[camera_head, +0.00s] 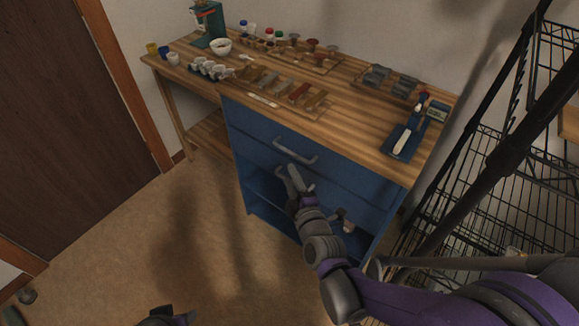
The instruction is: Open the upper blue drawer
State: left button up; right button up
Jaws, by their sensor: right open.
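The upper blue drawer (262,139) is the top front of the blue cabinet under the wooden worktop. It looks shut, and its curved grey handle (297,154) sits across its middle. My right gripper (287,172) is open and empty, just below and slightly left of the handle. Its fingers point up toward the drawer front; whether they touch it I cannot tell. My right arm hides part of the cabinet front below. A dark and purple part of mine, likely the left gripper (168,316), shows at the bottom edge, mostly cut off.
The wooden worktop (345,125) holds a white bowl (221,47), several cups, trays of small items and a blue tray (403,139). A black wire rack (470,185) stands close on the right. A brown door (65,120) is at left. The floor (150,240) before the cabinet is clear.

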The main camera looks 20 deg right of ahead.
aim_at(291, 153)
notch_tip(291, 153, down, 6)
jog(key=w+d+n+t+h+b, duration=0.2)
jog(key=n+t+h+b, duration=0.1)
jog(key=w, duration=0.3)
jog(key=w+d+r, duration=0.1)
jog(key=w, duration=0.7)
jog(key=shift+d+r+b, duration=0.25)
jog(key=shift+r+b, duration=0.05)
jog(key=shift+r, duration=0.05)
pick_arm(q)
notch_tip(291, 153, down, 6)
jog(key=shift+w, duration=0.4)
jog(key=shift+f, duration=0.1)
pick_arm(e)
grip_shut()
